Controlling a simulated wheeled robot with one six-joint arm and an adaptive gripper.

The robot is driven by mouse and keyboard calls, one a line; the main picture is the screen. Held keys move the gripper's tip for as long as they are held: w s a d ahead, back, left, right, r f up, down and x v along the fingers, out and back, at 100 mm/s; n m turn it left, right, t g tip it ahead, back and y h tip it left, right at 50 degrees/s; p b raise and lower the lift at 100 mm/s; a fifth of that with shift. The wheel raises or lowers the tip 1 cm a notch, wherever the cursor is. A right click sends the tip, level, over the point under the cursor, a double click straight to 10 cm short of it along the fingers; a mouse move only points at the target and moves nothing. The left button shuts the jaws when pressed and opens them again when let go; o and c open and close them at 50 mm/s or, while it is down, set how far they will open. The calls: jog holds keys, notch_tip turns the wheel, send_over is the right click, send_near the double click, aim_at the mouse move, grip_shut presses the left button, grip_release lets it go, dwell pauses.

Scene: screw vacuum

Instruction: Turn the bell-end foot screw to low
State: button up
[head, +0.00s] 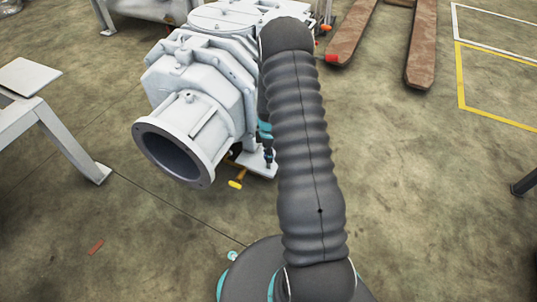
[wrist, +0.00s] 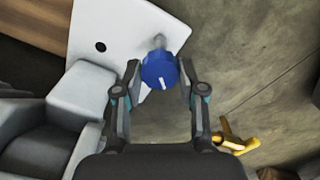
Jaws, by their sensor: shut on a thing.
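The white screw vacuum pump (head: 195,85) stands on the floor in the head view, its round bell-end opening (head: 140,137) facing the lower left. In the wrist view a blue knob (wrist: 160,71) with a short white mark tops the foot screw, with a grey stem (wrist: 159,41) beside a white foot plate (wrist: 95,25). The white mark sits at the lower part of the knob. My gripper (wrist: 160,68) is shut on the blue knob, one finger on each side. In the head view my arm hides much of the gripper and part of the pump.
A yellow handle-like part (head: 236,184) lies low by the bell end; a yellow part also shows in the wrist view (wrist: 236,142). A grey metal stand (head: 60,130) is at left. Brown forks (head: 352,35) lie at the back.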

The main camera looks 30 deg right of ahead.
jog(key=shift+n, duration=1.2)
jog(key=o, duration=1.1)
jog(key=shift+o, duration=0.2)
notch_tip(320, 180, up, 12)
